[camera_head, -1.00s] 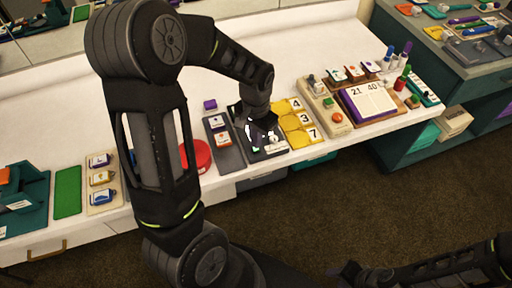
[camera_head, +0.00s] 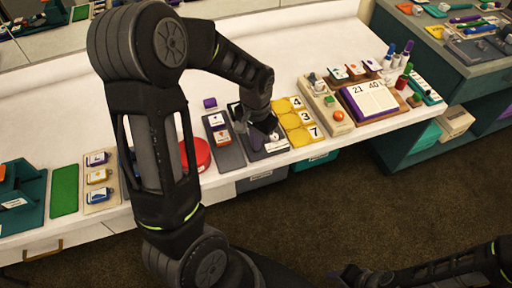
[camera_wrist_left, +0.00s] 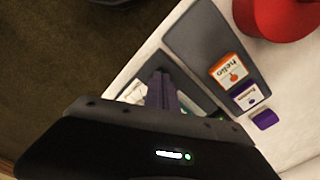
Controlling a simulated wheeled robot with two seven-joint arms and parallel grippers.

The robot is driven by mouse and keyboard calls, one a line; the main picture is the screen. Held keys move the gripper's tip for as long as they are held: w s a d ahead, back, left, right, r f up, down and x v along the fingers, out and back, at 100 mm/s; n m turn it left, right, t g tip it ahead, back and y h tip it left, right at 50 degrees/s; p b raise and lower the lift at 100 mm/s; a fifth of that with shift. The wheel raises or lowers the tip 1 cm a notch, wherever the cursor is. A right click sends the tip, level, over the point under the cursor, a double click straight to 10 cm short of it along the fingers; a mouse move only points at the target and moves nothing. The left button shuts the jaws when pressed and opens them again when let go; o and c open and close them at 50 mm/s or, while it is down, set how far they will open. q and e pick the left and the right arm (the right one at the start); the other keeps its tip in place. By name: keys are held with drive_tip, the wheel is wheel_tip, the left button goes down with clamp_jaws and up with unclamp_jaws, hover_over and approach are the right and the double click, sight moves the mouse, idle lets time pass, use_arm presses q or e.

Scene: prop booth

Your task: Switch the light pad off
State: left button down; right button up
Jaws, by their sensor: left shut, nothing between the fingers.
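I cannot tell for sure which thing is the light pad; no pad visibly glows. My left gripper (camera_head: 264,128) is over a dark tray (camera_head: 270,153) with white cards near the front edge of the white counter. In the left wrist view its fingers (camera_wrist_left: 160,82) are together and empty, over that tray. They hide part of it, and I cannot tell whether they touch it.
A dark tray with picture cards (camera_head: 227,155) and a red round thing (camera_head: 201,155) lie left of the gripper.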

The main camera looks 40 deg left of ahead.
use_arm(q)
drive_tip(key=shift+s+d+f, duration=0.1)
drive_tip(key=shift+s+f, duration=0.2)
drive_tip(key=shift+f, duration=0.15)
drive_tip(key=shift+r, duration=0.1)
drive_tip(key=shift+w+r+p, duration=0.25)
drive_tip(key=shift+r+p, duration=0.55)
drive_tip(key=shift+r, duration=0.05)
drive_tip(key=shift+r+p, duration=1.5)
drive_tip(key=shift+r, duration=0.7)
